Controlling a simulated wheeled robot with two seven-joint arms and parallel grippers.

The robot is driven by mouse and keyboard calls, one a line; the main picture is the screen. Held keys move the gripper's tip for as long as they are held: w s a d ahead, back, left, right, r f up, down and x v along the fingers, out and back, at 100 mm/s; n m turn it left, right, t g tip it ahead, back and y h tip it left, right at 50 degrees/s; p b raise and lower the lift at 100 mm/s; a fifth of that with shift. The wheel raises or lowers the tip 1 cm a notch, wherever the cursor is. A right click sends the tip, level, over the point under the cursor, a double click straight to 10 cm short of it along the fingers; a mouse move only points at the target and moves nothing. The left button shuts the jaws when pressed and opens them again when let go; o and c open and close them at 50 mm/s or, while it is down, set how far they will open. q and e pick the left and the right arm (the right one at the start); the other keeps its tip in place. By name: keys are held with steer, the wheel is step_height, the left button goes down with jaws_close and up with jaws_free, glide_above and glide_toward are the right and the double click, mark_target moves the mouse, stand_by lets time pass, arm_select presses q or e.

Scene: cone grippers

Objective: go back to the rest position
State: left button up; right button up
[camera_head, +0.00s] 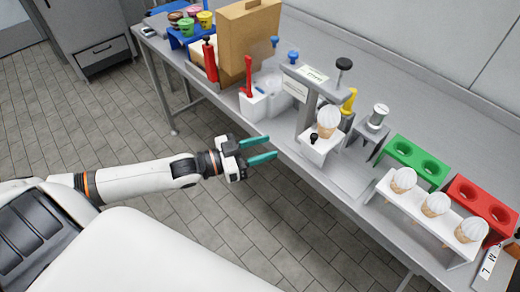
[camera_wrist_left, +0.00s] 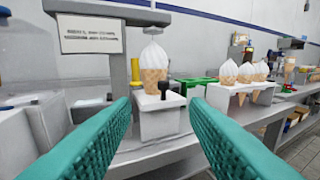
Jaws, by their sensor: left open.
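My left gripper (camera_head: 259,151) is open and empty in the head view, with its teal fingers apart over the floor just off the counter's front edge. In the left wrist view both fingers (camera_wrist_left: 165,140) frame an ice cream cone (camera_wrist_left: 154,68) in a white holder (camera_wrist_left: 160,115) under a grey dispenser. That cone (camera_head: 328,121) stands upright in the holder (camera_head: 318,147) in the head view, apart from the gripper. My right gripper is not in view.
A white rack (camera_head: 430,213) holds three cones with white tops at the right. Green (camera_head: 408,158) and red (camera_head: 484,205) holders stand behind it. A cardboard box (camera_head: 247,42), a red-handled white container (camera_head: 252,103) and colored tubs (camera_head: 187,25) stand farther left. Floor before the counter is clear.

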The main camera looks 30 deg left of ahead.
arm_select(q)
steer(key=shift+s+a, duration=0.2)
steer(key=shift+s, duration=0.05)
stand_by(0.3)
